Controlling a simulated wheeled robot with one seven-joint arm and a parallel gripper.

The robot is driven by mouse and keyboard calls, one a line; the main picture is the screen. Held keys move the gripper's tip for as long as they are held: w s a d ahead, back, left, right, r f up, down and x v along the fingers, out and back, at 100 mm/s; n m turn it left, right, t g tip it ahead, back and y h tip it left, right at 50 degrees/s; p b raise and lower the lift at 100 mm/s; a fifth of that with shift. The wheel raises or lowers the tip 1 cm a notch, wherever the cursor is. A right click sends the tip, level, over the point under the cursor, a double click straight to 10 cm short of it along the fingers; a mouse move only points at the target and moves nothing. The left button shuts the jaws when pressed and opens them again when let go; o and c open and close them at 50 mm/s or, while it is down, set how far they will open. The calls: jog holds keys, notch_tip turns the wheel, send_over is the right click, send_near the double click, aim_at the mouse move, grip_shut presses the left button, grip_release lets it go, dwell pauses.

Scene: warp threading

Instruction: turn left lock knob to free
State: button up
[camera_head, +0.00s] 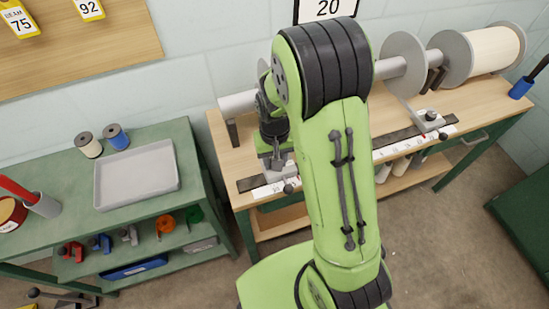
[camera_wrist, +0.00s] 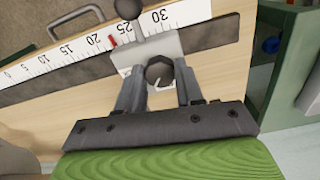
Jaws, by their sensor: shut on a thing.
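The left lock knob (camera_wrist: 159,69) is dark and faceted, on a light grey sliding block (camera_wrist: 177,43) on the scale rail. In the wrist view my gripper (camera_wrist: 158,84) has one finger on each side of the knob and is shut on it. A dark ball-ended handle (camera_wrist: 128,9) stands at the block's far side. In the head view my gripper (camera_head: 275,153) is down over the left block (camera_head: 284,173), and the knob is hidden. Which way the knob is turned I cannot tell.
The numbered scale (camera_wrist: 62,53) runs beside the block, with a red pointer (camera_wrist: 112,40) near 20. A similar right block (camera_head: 429,121) is farther along the bench (camera_head: 222,135). The beam with grey discs (camera_head: 404,62) lies behind my arm. A green shelf with a grey tray (camera_head: 137,176) stands left.

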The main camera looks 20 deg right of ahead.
jog(key=n, duration=0.4)
jog(key=shift+d+n, duration=0.1)
jog(key=shift+n, duration=2)
jog(key=o, duration=1)
jog(key=shift+o, duration=0.2)
notch_tip(320, 180, up, 16)
jog(key=p, duration=0.4)
